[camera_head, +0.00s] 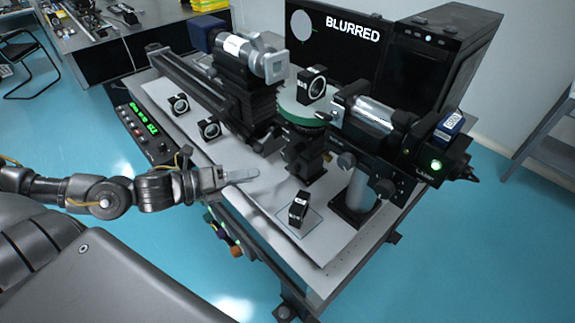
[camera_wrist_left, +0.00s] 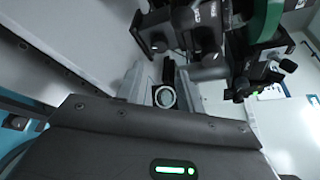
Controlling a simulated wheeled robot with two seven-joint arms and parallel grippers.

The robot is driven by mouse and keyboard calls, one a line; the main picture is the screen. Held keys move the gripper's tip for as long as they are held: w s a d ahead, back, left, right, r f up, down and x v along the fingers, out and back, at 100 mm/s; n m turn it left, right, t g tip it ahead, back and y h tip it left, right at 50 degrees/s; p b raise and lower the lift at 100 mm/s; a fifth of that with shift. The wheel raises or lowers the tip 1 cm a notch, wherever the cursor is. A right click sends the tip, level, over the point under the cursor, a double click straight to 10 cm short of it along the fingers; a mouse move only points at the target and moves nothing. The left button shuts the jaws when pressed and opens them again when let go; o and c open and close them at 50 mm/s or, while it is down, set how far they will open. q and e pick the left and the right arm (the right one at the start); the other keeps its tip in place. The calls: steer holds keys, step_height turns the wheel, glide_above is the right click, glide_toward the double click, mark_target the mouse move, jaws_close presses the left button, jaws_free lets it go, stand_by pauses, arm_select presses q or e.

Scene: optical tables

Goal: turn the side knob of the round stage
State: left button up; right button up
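The round stage (camera_head: 300,108) is a green-rimmed disc on a dark mount at the middle of the optical table, with a black square-framed optic on top. Part of its green rim shows at the upper right of the left wrist view (camera_wrist_left: 262,20). A small dark knob (camera_head: 323,116) seems to stick out at its right side; other parts crowd it. My left gripper (camera_head: 240,177) is above the near left part of the table, left of and nearer than the stage, apart from it. My right gripper is not in view.
A camera-like device (camera_head: 250,58) on a rail stands left of the stage. A laser assembly (camera_head: 385,125) on a post stands at its right. Two small optics (camera_head: 209,128) sit at the left, another (camera_head: 298,208) in front. The table's near left surface is mostly clear.

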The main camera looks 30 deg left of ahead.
mark_target(290, 169)
arm_select(q)
steer(key=shift+w+d, duration=0.3)
steer(key=shift+w, duration=0.15)
steer(key=p+x, duration=0.2)
steer(key=x, duration=0.6)
steer(key=shift+w+d+f+p, duration=0.1)
steer(key=shift+w+d+p, duration=0.15)
steer(key=shift+p, duration=0.1)
steer(key=shift+w+d+f, duration=0.2)
steer(key=shift+w, duration=0.15)
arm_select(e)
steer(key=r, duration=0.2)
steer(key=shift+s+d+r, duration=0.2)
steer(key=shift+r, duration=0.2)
